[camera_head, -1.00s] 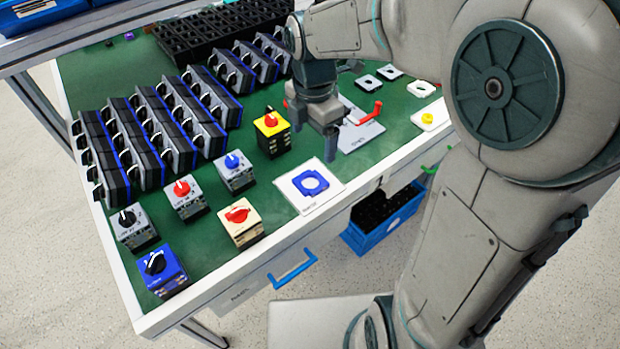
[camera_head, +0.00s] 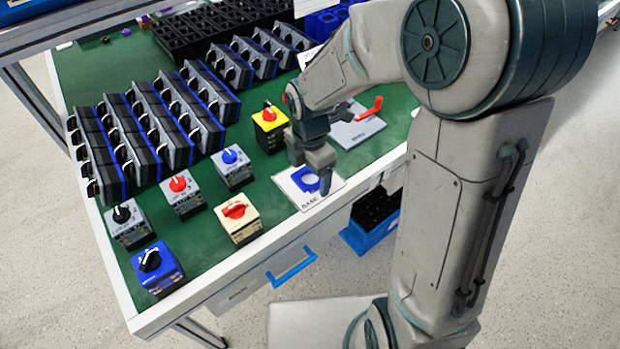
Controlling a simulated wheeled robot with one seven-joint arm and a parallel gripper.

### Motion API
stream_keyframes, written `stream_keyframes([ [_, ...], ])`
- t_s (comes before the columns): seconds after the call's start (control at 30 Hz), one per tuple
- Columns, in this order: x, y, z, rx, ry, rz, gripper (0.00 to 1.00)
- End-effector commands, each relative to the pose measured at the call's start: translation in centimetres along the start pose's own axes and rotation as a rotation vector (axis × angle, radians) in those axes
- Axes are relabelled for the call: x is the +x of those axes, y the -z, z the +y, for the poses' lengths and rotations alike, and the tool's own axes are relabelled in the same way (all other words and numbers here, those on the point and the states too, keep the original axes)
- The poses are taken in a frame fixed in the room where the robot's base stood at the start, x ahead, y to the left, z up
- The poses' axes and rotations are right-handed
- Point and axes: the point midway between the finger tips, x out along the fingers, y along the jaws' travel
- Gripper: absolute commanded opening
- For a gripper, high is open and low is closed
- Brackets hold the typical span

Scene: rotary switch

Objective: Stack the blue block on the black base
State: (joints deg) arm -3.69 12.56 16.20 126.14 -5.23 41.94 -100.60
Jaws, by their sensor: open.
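A blue block (camera_head: 158,270) with a black knob stands at the near left corner of the green table. A flat blue square part (camera_head: 306,179) with a round hole lies on a white card (camera_head: 303,197) near the front edge; I cannot tell whether it bears on the task. No single black base stands out; the grey block with a black knob (camera_head: 128,224) has dark lower sides. My gripper (camera_head: 316,178) is open and empty, pointing down over the card's far side. It partly covers the blue part, and I cannot tell its height above it.
Grey blocks with red (camera_head: 181,192) and blue (camera_head: 232,167) knobs, a beige block (camera_head: 237,220) and a yellow block (camera_head: 269,129) stand close by. Rows of black-and-blue switches (camera_head: 160,125) fill the left. A red handle (camera_head: 370,108) sits behind my gripper.

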Motion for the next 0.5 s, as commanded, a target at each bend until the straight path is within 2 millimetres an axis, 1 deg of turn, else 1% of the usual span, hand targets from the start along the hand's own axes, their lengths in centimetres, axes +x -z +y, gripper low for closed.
stream_keyframes([
  [0.17, 0.01, 0.0, 0.01, 0.0, -0.001, 0.0, 0.84],
  [0.2, 0.01, 0.0, 0.01, 0.0, -0.001, 0.0, 0.81],
  [0.27, 0.0, -0.01, 0.01, 0.0, -0.001, 0.0, 0.64],
  [0.3, 0.0, -0.01, 0.01, 0.0, -0.001, 0.0, 0.53],
  [0.37, -0.01, -0.01, 0.01, 0.0, -0.001, 0.0, 0.36],
  [0.5, -0.02, -0.01, 0.01, 0.0, -0.001, 0.0, 0.35],
])
